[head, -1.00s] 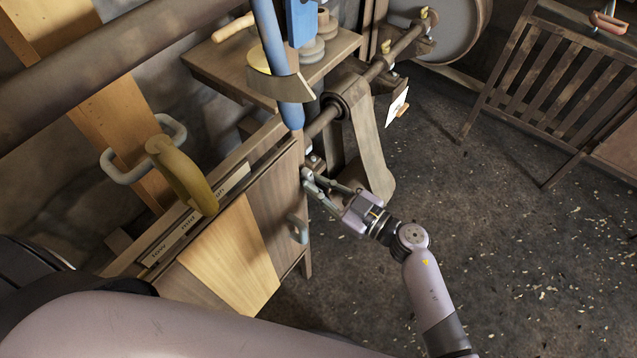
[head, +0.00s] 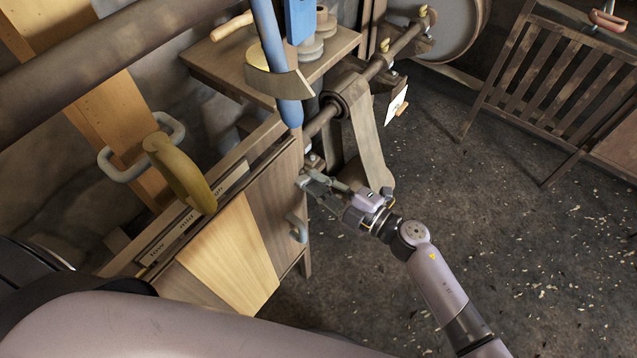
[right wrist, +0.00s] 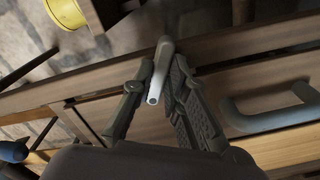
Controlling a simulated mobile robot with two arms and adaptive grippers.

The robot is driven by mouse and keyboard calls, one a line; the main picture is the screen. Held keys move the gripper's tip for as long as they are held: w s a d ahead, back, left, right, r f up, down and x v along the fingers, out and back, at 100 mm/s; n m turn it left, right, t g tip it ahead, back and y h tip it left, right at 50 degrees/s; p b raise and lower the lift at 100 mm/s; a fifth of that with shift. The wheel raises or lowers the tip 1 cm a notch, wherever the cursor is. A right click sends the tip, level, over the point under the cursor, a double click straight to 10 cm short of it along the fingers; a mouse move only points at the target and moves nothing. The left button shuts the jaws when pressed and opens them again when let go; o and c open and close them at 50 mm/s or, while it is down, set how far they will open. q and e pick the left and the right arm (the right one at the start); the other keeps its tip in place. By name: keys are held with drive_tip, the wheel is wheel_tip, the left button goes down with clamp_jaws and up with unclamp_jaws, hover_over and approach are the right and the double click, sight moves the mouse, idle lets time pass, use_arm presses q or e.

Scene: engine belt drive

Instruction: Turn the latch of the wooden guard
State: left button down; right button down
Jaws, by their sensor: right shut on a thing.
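The wooden guard (head: 270,200) is an upright panel of dark and pale boards, with a grey pull handle (head: 297,228) on its face; the handle also shows in the right wrist view (right wrist: 268,112). The latch (right wrist: 160,70) is a small light grey bar at the guard's upper edge. My right gripper (head: 306,183) is at the guard's far upper corner. In the right wrist view its fingers (right wrist: 160,80) are shut on the latch, one on each side. In the head view the fingers mostly hide the latch. My left gripper is out of view.
A shaft with a belt (head: 370,145) runs just beyond the guard. A blue-handled lever (head: 268,40) stands above its corner. A curved yellow-brown handle (head: 182,175) is beside a labelled strip. A slatted wooden gate (head: 540,80) stands back right. The floor to the right is open.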

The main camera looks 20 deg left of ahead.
drive_tip(key=n+b, duration=0.1)
drive_tip(key=n, duration=0.4)
drive_tip(key=shift+n+b, duration=0.3)
drive_tip(key=shift+b, duration=0.05)
idle(0.4)
drive_tip(key=c, duration=1.6)
unclamp_jaws()
drive_tip(key=shift+r, duration=0.1)
drive_tip(key=shift+d, duration=0.1)
drive_tip(key=v, duration=1.2)
